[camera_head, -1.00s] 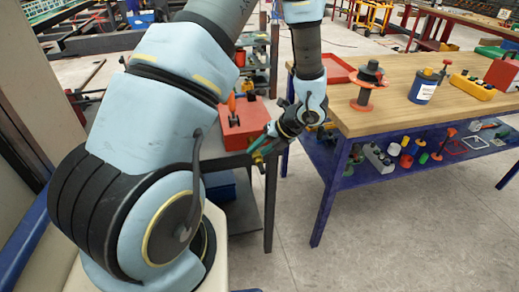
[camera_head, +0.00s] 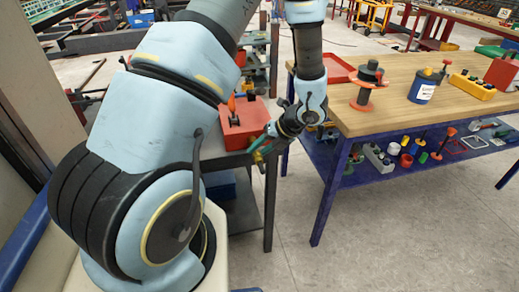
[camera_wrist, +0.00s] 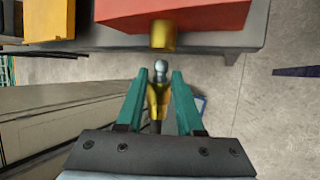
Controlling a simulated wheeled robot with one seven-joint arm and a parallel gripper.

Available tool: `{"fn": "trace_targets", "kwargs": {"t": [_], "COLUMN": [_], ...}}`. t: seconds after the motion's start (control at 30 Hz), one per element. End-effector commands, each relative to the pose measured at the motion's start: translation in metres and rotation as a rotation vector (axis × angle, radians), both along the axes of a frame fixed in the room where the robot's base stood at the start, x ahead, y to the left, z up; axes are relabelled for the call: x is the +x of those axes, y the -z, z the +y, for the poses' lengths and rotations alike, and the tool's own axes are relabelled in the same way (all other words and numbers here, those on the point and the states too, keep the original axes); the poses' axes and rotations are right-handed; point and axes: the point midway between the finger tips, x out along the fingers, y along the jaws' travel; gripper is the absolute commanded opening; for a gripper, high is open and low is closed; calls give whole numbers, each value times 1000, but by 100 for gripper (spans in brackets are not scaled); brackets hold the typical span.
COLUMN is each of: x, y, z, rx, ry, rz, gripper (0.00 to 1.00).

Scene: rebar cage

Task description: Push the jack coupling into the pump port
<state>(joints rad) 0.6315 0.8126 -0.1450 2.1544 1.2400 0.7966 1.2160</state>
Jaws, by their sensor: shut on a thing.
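The pump is a red box (camera_head: 243,127) on a dark bench left of the wooden table in the head view. In the wrist view its red body (camera_wrist: 200,14) fills the top, with a brass port (camera_wrist: 163,36) facing my gripper. My gripper (camera_wrist: 160,84) has teal fingers and is shut on the jack coupling (camera_wrist: 157,97), a brass-yellow piece with a silver rounded tip. The tip points at the port, roughly in line, with a small gap showing between them. In the head view my gripper (camera_head: 261,146) is beside the pump's front right edge; the coupling is too small to make out there.
The wooden table (camera_head: 420,110) stands to the right, with a red spool-like stand (camera_head: 366,88) and a blue-and-white can (camera_head: 423,87) on it. Its blue lower shelf (camera_head: 360,172) holds several small parts. The grey bench edge (camera_wrist: 230,40) runs below the pump. Open floor lies in front.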

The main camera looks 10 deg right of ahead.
Motion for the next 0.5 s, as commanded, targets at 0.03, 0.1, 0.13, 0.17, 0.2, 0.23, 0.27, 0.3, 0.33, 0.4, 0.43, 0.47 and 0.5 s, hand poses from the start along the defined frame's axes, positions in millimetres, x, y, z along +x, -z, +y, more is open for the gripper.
{"fn": "trace_targets", "kwargs": {"t": [0.03,0.1,0.13,0.17,0.2,0.23,0.27,0.3,0.33,0.4,0.43,0.47,0.5], "x": [1,2,3,4,5,6,6,7,8,10,10,11,12], "y": [0,0,0,0,0,-1,0,-1,0,-1,-1,-1,-1], "z": [0,0,0,1,1,1,1,1,1,1,2,2,2], "rx": [0,0,0,0,0,0,0,0,0,0,0,0,0], "ry": [-1,-1,-1,-1,-1,-1,-1,-1,-1,-1,-1,-1,-1], "rz": [-1,-1,-1,-1,-1,-1,-1,-1,-1,-1,-1,-1,-1], "gripper": [0,0,0,0,0,0,0,0,0,0,0,0,0]}}
